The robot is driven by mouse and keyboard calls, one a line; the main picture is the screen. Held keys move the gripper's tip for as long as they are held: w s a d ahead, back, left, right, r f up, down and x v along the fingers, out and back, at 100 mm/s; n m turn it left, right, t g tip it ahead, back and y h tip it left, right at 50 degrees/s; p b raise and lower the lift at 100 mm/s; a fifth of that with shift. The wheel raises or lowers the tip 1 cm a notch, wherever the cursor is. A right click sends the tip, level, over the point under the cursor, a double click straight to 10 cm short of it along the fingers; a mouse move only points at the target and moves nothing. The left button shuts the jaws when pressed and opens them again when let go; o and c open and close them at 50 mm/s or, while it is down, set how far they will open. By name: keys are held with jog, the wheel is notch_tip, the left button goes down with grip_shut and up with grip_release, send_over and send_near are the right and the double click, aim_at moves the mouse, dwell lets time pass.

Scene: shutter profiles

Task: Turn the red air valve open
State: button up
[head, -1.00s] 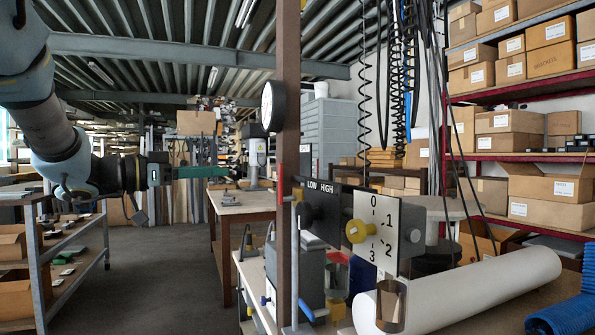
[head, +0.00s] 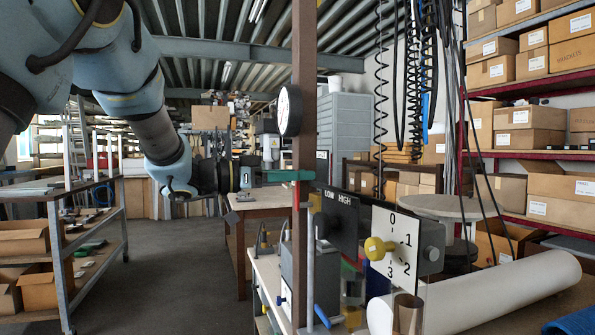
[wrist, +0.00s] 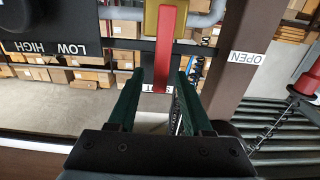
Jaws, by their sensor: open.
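The red air valve lever (wrist: 166,50) hangs from a brass valve body (wrist: 163,18) in the wrist view, its free end at a partly hidden label that seems to read SHUT (wrist: 168,88). An OPEN label (wrist: 245,57) is on the brown post to the right. My gripper (wrist: 159,78) is open, with one green finger on each side of the lever's free end and a gap visible on both sides. In the head view my gripper (head: 282,175) reaches the brown post (head: 303,80), where the red lever (head: 296,194) shows as a thin strip.
Beside the post are a black LOW HIGH panel (head: 337,215) and a white dial plate (head: 392,241) with a yellow knob (head: 377,247). A round gauge (head: 289,110) is above my gripper. A white roll (head: 490,295) lies at the right.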

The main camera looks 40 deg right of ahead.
jog(key=shift+d, duration=0.1)
jog(key=shift+c, duration=0.3)
grip_shut()
dwell(1.1)
